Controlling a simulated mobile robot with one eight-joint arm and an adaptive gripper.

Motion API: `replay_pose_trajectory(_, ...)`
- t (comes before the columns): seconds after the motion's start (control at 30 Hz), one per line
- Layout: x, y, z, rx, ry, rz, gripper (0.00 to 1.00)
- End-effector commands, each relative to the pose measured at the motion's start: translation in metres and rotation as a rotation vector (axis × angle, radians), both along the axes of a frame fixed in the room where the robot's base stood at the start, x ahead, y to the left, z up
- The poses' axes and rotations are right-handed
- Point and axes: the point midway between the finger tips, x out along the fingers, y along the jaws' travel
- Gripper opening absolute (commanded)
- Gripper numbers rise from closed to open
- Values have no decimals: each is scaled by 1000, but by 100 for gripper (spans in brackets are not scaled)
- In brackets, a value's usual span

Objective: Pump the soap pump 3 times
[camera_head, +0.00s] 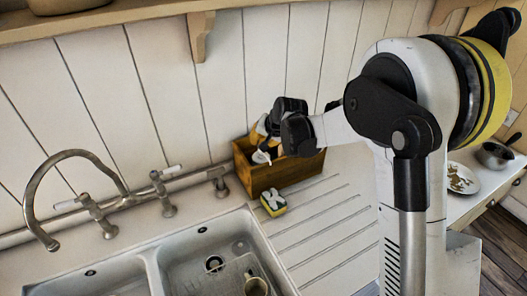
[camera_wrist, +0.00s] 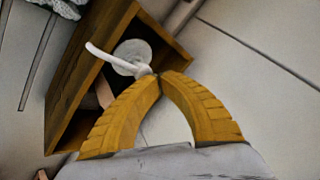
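The soap pump (camera_head: 261,157) shows as a small white top in the wooden box (camera_head: 276,178) on the counter behind the sink. In the wrist view, its round white head and curved spout (camera_wrist: 104,56) stick up from the box (camera_wrist: 88,85); its body is mostly hidden. My gripper (camera_head: 258,134) is over the left part of the box, at the pump. In the wrist view, the yellow fingers of my gripper (camera_wrist: 160,74) meet at their tips, with nothing seen between them. The tips overlap the pump head's edge; I cannot tell whether they touch it.
A yellow and green sponge (camera_head: 273,204) lies in front of the box. The sink (camera_head: 205,262) and its curved faucet (camera_head: 75,157) are to the left. A plate (camera_head: 462,180) and a pan (camera_head: 494,155) are at the right. The ridged drainboard (camera_head: 325,235) is mostly clear.

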Motion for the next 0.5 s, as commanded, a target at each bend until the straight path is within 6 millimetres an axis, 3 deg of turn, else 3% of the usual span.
replay_pose_trajectory(0.5, 0, 0, -9, 0, 0, 0, 0)
